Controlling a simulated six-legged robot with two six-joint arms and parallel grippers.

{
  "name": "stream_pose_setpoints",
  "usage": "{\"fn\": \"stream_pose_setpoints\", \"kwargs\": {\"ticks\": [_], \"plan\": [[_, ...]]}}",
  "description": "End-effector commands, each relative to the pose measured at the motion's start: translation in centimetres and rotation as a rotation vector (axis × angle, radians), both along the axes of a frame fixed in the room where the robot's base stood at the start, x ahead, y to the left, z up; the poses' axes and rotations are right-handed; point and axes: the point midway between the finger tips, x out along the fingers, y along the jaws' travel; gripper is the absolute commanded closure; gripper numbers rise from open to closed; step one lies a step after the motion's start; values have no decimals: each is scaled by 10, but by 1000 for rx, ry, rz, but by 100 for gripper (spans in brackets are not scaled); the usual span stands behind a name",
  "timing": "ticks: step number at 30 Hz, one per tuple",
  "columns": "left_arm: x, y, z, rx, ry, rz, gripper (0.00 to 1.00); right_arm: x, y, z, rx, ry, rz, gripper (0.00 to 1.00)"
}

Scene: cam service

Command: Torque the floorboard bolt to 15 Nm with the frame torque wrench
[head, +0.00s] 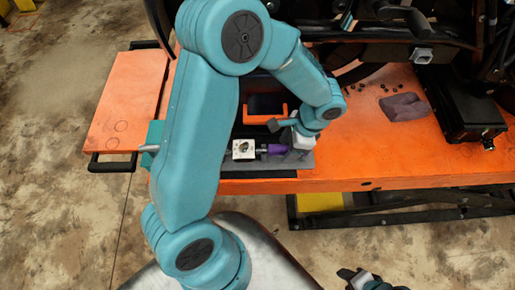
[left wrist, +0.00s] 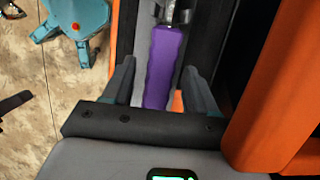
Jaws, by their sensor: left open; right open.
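A tool with a purple handle (head: 275,149) lies on a dark grey mat (head: 260,172) on the orange table. It looks like the torque wrench; its metal shaft points left toward a pale square block (head: 243,150) with a dark round centre. My left gripper (head: 288,143) is over the handle's right part. In the left wrist view its open fingers (left wrist: 158,68) stand on either side of the purple handle (left wrist: 163,65), with gaps visible. My right gripper (head: 363,279) is at the bottom edge, partly cut off, empty. I cannot pick out the floorboard bolt for certain.
The orange table (head: 350,165) has an orange side flap (head: 125,95) at left. An orange bracket (head: 270,117) stands behind the tool. Several small dark pieces, a grey-purple cloth (head: 405,107) and a black box (head: 465,110) lie at right. Dark machinery overhangs the back.

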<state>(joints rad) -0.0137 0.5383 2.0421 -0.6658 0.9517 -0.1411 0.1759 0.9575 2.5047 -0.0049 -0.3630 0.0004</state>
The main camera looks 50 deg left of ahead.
Motion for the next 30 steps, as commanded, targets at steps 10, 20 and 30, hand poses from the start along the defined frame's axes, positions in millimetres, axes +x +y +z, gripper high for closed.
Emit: {"fn": "stream_pose_setpoints", "kwargs": {"ticks": [10,20,30], "plan": [[0,1,0,0,0,0,43,0,0,-2,0,0,0,57],[0,-1,0,0,0,0,43,0,0,-4,0,0,0,57],[0,-1,0,0,0,0,100,0,0,-4,0,0,0,57]]}}
